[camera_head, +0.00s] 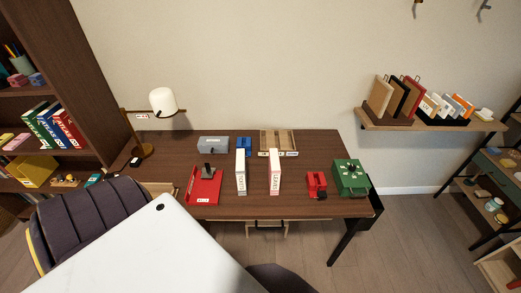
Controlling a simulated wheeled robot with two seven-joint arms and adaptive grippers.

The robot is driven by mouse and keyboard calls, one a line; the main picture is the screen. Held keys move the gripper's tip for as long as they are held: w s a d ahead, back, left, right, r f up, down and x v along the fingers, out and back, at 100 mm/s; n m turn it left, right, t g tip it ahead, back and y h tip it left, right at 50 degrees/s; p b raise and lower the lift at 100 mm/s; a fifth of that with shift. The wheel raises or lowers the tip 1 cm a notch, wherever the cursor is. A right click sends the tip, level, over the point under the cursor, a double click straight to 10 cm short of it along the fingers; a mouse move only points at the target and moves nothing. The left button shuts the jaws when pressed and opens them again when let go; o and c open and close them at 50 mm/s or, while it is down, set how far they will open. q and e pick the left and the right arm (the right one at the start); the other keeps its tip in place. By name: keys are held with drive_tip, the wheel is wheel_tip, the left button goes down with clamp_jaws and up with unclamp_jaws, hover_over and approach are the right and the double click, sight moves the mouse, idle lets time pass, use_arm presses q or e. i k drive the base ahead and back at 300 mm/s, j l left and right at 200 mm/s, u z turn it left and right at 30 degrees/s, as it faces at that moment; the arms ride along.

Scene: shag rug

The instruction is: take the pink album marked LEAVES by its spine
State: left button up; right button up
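The pink album (275,173) stands upright on the brown desk (220,207), with its lettered pale spine facing the front. The lettering is too small to read surely. A similar white album (241,174) with green lettering stands upright to its left, with a gap between them. Neither of my grippers shows in the head view, and nothing touches the pink album.
A red stand (204,187) lies left of the albums. A red device (316,184) and a green box (350,177) stand right. A wooden tray (278,141), blue item (244,146) and grey box (213,144) sit behind. A dark chair (85,222) stands front left.

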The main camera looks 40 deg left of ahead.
sight(275, 165)
drive_tip(key=i+l+u, duration=0.1)
drive_tip(key=l+u, duration=0.35)
drive_tip(key=i+l+u, duration=0.1)
drive_tip(key=l+u, duration=0.15)
drive_tip(key=u, duration=0.2)
drive_tip(key=l+u, duration=0.25)
drive_tip(key=l, duration=0.15)
drive_tip(key=l+u, duration=0.3)
drive_tip(key=l, duration=0.1)
